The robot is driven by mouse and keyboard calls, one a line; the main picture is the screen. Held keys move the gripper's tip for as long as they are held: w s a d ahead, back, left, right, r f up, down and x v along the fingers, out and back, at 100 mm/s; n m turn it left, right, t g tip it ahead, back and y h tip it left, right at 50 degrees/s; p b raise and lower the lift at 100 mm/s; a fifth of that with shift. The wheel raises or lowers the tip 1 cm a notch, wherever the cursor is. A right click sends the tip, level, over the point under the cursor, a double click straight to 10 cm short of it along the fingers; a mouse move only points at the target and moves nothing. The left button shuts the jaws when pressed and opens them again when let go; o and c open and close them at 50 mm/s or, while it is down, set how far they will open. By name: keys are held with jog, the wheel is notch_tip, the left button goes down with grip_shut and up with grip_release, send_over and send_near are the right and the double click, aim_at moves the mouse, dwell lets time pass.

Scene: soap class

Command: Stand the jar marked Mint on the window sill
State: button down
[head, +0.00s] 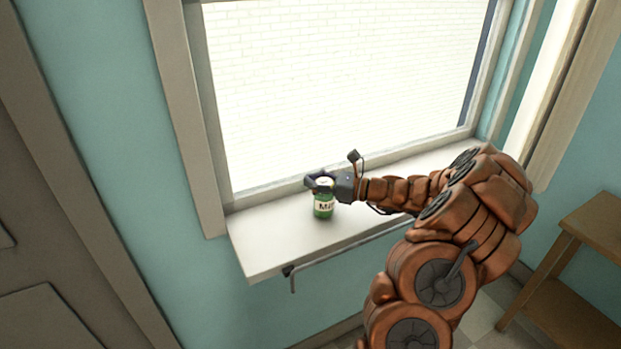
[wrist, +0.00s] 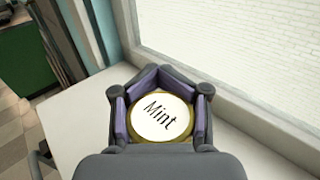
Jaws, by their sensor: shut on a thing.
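The jar marked Mint (head: 323,207) is green with a pale label and stands upright at the window sill (head: 270,250), toward its left part. In the wrist view its round white lid (wrist: 161,117) reads "Mint" and has a yellowish rim. My gripper (head: 322,180) is shut on the jar near its top, with the fingers around the lid in the wrist view (wrist: 161,100). The jar's base appears to be on or just above the white sill; I cannot tell for sure whether it touches.
The window (head: 340,90) rises behind the sill, with a white brick wall outside. A rail (head: 350,246) runs along the sill's front edge. A wooden table (head: 590,240) stands at the right. The sill is bare to the left of the jar.

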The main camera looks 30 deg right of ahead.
jog(key=shift+f, duration=0.2)
jog(key=c, duration=0.6)
grip_release()
jog(key=shift+d+r, duration=0.1)
jog(key=shift+r, duration=0.05)
jog(key=b+v, duration=0.3)
jog(key=v, duration=0.9)
